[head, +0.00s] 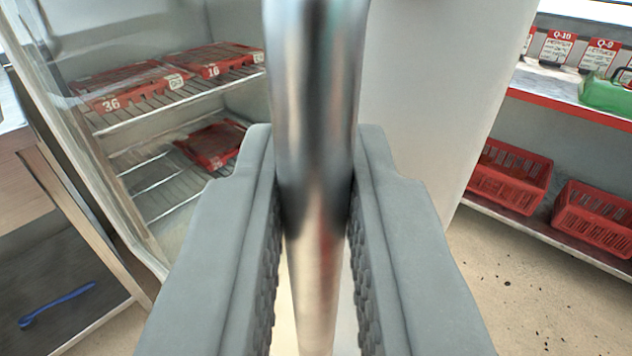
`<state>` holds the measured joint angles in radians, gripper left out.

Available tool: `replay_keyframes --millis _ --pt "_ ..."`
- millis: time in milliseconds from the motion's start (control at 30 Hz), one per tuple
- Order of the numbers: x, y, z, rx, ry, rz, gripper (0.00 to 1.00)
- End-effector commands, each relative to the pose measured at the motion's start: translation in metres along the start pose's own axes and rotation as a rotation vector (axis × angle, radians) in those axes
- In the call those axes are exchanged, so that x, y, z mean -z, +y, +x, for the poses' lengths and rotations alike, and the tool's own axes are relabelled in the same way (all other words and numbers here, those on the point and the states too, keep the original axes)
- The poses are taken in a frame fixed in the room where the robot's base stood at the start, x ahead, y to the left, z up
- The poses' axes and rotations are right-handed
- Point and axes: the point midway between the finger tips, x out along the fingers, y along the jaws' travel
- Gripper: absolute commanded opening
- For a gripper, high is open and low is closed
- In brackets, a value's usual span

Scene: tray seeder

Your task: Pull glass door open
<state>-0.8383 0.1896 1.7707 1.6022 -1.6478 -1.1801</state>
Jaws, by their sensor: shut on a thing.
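A shiny round metal bar (313,100), which looks like the glass door's handle, runs down the middle of the head view. My gripper (315,225) has its two grey ribbed fingers on either side of the bar, closed on it. The glass door (95,120) is a clear panel at the left, with a pale edge slanting down. Behind it is a white cabinet with wire shelves (150,115). How far the door stands open is hard to tell.
Red trays (125,85) marked with numbers lie on the cabinet shelves. At right, a rack with a red shelf edge (570,108) holds red baskets (510,178) and a green container (607,93). A bench with a blue tool (57,303) stands at left. Speckled floor (530,290) is clear at lower right.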

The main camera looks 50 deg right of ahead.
Motion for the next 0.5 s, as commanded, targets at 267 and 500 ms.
replay_keyframes --millis 267,500 --pt "0.0010 -0.0005 0.0011 0.001 0.001 0.002 0.32" --pt "0.0003 -0.0003 -0.0020 0.001 0.000 0.001 0.32"
